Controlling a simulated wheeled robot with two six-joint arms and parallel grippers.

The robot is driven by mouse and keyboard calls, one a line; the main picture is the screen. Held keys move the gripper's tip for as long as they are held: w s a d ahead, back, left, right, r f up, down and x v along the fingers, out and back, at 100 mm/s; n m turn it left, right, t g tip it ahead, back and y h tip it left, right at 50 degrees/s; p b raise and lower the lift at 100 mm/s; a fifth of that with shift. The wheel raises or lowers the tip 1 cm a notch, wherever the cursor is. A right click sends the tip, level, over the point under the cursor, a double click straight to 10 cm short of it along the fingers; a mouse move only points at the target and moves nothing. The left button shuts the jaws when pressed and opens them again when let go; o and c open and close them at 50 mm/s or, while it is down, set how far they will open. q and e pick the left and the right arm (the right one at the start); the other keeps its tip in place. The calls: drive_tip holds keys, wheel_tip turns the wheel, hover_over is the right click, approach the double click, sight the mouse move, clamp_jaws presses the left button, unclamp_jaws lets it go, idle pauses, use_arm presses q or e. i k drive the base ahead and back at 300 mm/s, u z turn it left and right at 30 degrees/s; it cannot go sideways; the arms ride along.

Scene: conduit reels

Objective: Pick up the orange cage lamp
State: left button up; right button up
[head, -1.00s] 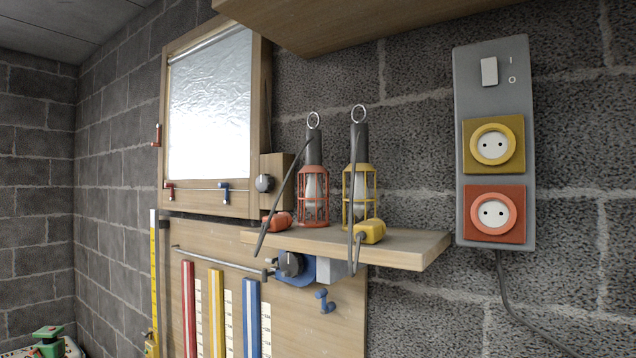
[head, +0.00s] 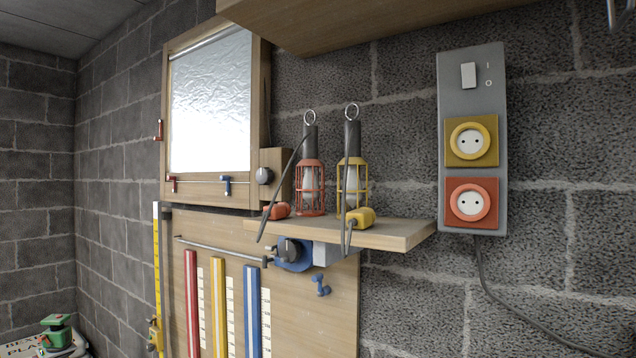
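The orange cage lamp (head: 311,184) stands upright on a small wooden shelf (head: 405,236), with a grey handle and a metal ring on top. Its dark cord hangs down over the shelf's front to the left, and an orange plug (head: 277,211) lies beside its base. A yellow cage lamp (head: 352,172) stands just to its right, with a yellow plug (head: 361,217) at its foot. Neither gripper is clearly in view; only a small piece of metal shows at the top right corner, and I cannot tell what it is.
A grey panel (head: 472,213) with a switch, a yellow socket (head: 471,141) and an orange socket (head: 471,202) hangs on the block wall at right. A wooden overhang (head: 370,18) is above the lamps. A framed window panel (head: 211,105) is at left.

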sight(310, 189)
drive_tip(key=k, duration=1.1)
drive_tip(key=u, duration=0.75)
drive_tip(key=i, duration=0.55)
drive_tip(key=u, duration=0.95)
drive_tip(key=i, duration=1.25)
drive_tip(key=z, duration=1)
drive_tip(key=i, duration=0.55)
drive_tip(key=z, duration=0.65)
